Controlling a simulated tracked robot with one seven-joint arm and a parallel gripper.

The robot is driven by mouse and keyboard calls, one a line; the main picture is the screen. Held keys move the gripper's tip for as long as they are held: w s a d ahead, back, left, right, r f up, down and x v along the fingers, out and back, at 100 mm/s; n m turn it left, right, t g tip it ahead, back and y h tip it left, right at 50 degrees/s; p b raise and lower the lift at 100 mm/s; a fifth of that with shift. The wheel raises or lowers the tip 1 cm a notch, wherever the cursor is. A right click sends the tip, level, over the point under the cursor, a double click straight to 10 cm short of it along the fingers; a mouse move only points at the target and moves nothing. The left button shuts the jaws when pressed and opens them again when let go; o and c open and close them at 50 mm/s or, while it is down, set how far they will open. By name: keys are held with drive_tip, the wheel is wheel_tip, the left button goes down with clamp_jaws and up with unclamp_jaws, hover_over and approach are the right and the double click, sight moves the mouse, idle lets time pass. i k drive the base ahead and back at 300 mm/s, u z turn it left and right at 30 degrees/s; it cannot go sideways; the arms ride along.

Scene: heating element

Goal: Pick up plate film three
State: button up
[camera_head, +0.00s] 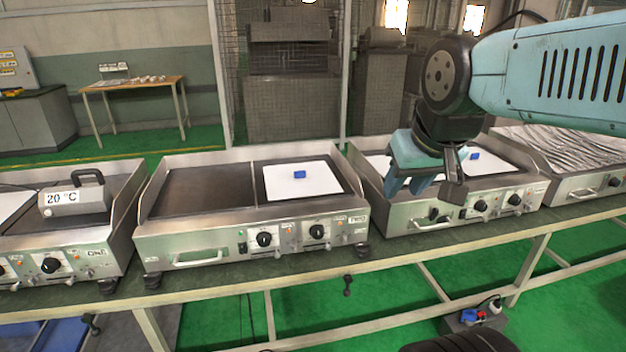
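Plate film three, a white sheet (487,165) with a small blue block (475,156) on it, lies on the right part of the third heating unit (400,217). My gripper (407,188), light blue, hangs above this unit, left of the blue block and apart from it. Its fingers point down with a gap between them, and I see nothing held. My gripper and wrist hide part of the unit's top. Another white patch (376,161) shows on its left part.
The second heating unit (200,246), left of the third, has a white film (325,182) with a blue block (299,174). Unit one (100,255) carries a metal press (85,200) marked 20 °C. A fourth unit (575,160) stands right. Raised metal walls edge the units.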

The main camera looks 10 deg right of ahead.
sight(316, 178)
drive_tip(key=u, duration=0.15)
drive_tip(key=i, duration=0.95)
drive_tip(key=z, duration=0.1)
